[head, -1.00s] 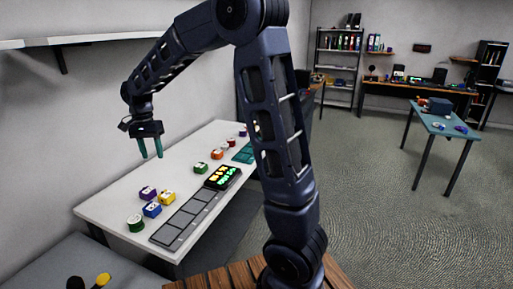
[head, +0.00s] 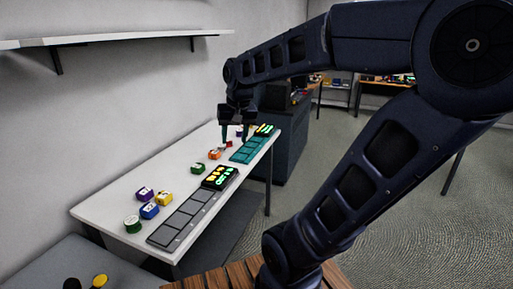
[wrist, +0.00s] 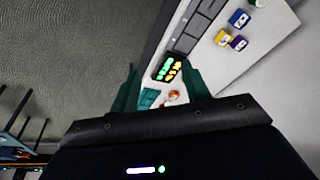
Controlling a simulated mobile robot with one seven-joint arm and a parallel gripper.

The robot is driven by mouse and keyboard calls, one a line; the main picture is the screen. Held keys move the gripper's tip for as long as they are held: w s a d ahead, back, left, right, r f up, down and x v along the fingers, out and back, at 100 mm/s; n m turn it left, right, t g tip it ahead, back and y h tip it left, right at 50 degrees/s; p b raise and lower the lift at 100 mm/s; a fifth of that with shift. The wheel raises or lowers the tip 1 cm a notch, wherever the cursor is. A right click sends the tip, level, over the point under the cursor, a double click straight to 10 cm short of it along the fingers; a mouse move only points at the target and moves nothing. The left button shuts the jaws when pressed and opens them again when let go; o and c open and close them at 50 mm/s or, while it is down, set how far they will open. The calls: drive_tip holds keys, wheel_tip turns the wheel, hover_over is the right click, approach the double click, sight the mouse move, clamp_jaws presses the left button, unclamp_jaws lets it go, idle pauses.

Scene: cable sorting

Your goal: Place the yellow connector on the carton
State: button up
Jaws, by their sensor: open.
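The yellow connector (head: 164,198) is a small yellow block with a pale label, on the white table (head: 112,208) beside a blue and a purple block. It also shows in the wrist view (wrist: 222,38), at the upper right. My gripper (head: 235,133) is open and empty, above the far end of the white table and well away from the yellow connector. In the wrist view my gripper's two teal fingers (wrist: 158,72) are spread apart with nothing held between them. I cannot make out a carton in either view.
A grey tray strip (head: 180,221) and a lit display (head: 220,177) lie along the table's right edge. A teal strip (head: 249,150) lies farther back. A green spool (head: 133,224) is near. Orange and green blocks sit mid-table. A wall shelf (head: 100,40) hangs at left.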

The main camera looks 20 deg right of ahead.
drive_tip(key=s+d+f+n+t, duration=0.1)
drive_tip(key=s+d, duration=0.3)
drive_tip(key=s, duration=0.3)
drive_tip(key=shift+d+f+h, duration=0.3)
drive_tip(key=shift+f, duration=0.1)
idle(0.8)
